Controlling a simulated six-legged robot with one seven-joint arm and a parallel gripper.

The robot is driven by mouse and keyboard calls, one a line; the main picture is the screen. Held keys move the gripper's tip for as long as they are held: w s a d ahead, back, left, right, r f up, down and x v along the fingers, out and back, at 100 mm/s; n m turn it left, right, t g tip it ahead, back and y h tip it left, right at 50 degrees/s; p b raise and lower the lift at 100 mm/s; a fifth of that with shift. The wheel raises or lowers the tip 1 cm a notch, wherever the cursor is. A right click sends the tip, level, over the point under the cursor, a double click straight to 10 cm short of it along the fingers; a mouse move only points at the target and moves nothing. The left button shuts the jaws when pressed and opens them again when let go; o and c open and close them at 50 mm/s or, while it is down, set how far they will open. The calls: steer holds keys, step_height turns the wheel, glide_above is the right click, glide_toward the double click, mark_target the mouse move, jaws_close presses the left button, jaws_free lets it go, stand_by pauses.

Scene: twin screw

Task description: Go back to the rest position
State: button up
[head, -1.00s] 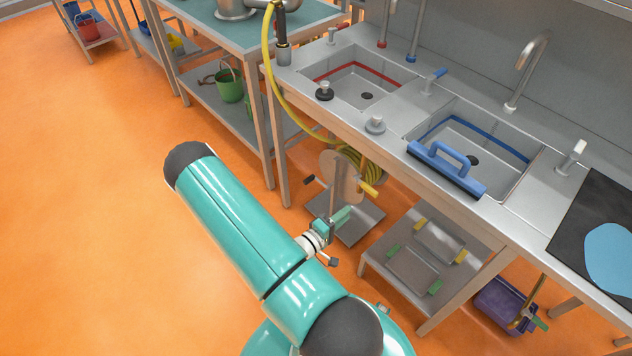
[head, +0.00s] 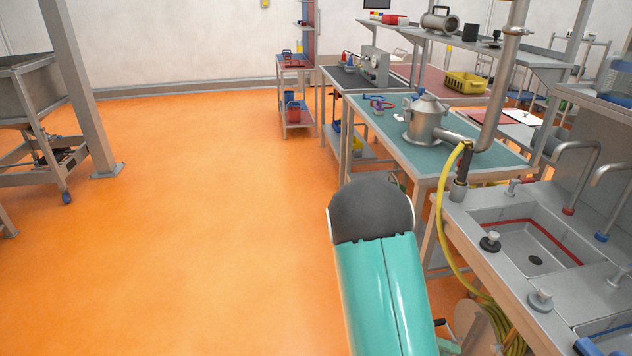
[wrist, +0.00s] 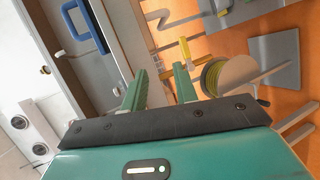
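My gripper (wrist: 160,88) shows in the wrist view with its two green fingers apart and nothing between them. It hangs in front of the sink counter, with the hose reel beyond its right finger. In the head view my teal arm link with a dark rounded end fills the lower middle, and my gripper cannot be made out clearly there. The blue-handled tool (wrist: 84,26) lies by the sink basin at the upper left of the wrist view, apart from the fingers.
The steel sink counter (head: 470,238) runs along the right, close to my arm. A yellow hose (head: 440,225) hangs over its edge, and the hose reel (wrist: 230,74) is below. A teal-topped table (head: 385,120) stands beyond. The orange floor (head: 200,220) is wide and clear on the left.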

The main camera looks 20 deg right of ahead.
steer(key=a+r+n+t+y, duration=0.6)
steer(key=a+r+t+y, duration=0.6)
steer(key=a+r, duration=1.4)
steer(key=shift+a+r+t, duration=0.4)
steer(key=shift+r+t, duration=0.1)
steer(key=shift+s+d, duration=0.1)
steer(key=shift+d, duration=0.05)
